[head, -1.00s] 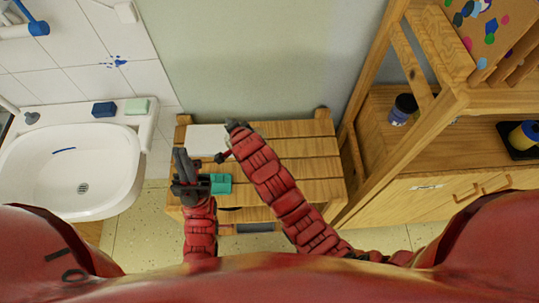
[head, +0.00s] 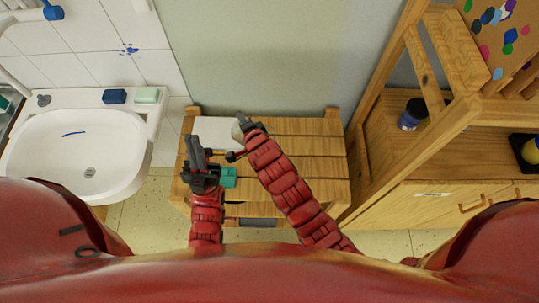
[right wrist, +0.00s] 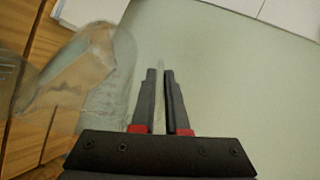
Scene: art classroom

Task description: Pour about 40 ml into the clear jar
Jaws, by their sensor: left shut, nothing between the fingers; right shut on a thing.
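My right gripper (head: 243,120) is above the far part of the wooden bench, by a white sheet (head: 208,128). In the right wrist view its fingers (right wrist: 160,72) are shut on a thin, clear piece. A clear, see-through vessel (right wrist: 108,85) shows left of the fingers, looking tilted. Another faint clear shape overlaps the view's left edge; I cannot tell which is the jar, nor any liquid level. My left gripper (head: 194,146) is shut and empty over the bench's left side. A teal thing (head: 229,177) shows beside its wrist, partly hidden by the arm.
The slatted wooden bench (head: 310,165) is mostly bare on its right. A white sink (head: 75,150) with a blue block (head: 115,96) and a pale green block (head: 147,95) stands left. A wooden cabinet (head: 410,195) with a dark-lidded jar (head: 412,114) stands right.

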